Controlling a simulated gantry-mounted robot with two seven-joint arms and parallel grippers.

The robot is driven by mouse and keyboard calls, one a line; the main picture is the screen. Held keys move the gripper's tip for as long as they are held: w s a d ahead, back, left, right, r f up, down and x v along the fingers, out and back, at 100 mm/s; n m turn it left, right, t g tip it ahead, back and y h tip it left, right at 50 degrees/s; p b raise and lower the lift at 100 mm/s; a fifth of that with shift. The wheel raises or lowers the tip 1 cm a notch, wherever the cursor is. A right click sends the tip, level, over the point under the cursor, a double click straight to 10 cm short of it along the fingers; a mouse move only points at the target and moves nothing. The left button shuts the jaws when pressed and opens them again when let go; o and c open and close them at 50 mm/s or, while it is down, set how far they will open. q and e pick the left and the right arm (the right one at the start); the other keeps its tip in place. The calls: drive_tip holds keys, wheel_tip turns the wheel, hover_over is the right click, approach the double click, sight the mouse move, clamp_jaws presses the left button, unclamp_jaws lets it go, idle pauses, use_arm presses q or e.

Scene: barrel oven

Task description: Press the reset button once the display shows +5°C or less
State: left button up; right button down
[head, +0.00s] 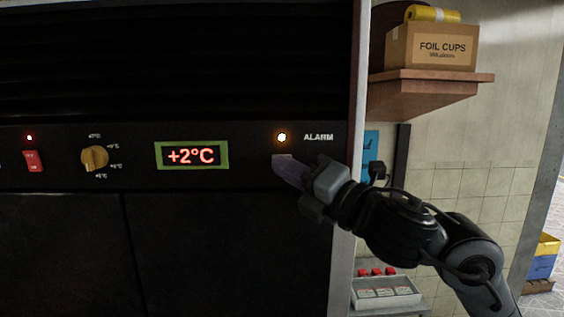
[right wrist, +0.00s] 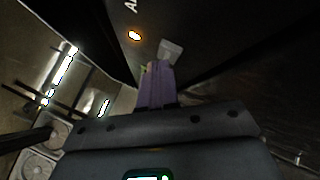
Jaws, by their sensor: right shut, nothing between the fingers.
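The display (head: 191,156) on the black panel reads +2°C in red inside a green frame. An orange alarm lamp (head: 282,137) glows beside the word ALARM. Below the lamp is a pale button (head: 281,157), mostly hidden behind my right gripper (head: 280,166) in the head view. In the right wrist view the button (right wrist: 171,50) shows just beyond the shut purple fingertips (right wrist: 155,68). The fingers are at the button or very close to it; I cannot tell whether they touch. My left gripper is not in view.
A yellow knob (head: 95,158) and a lit red switch (head: 33,161) sit left on the panel (head: 245,175). A shelf (head: 430,77) with a foil cups box (head: 430,46) is at upper right. A tray (head: 385,292) with red-topped items stands below my right arm.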

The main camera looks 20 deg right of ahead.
drive_tip(key=shift+w, duration=0.2)
idle(0.4)
drive_tip(key=shift+s, duration=0.15)
drive_tip(key=shift+s+a, duration=0.2)
drive_tip(key=shift+s, duration=0.4)
drive_tip(key=s, duration=0.1)
drive_tip(key=s+a, duration=0.1)
drive_tip(key=s, duration=0.1)
drive_tip(key=s+p, duration=0.1)
drive_tip(key=shift+s+a, duration=0.3)
drive_tip(key=shift+s, duration=0.05)
idle(0.8)
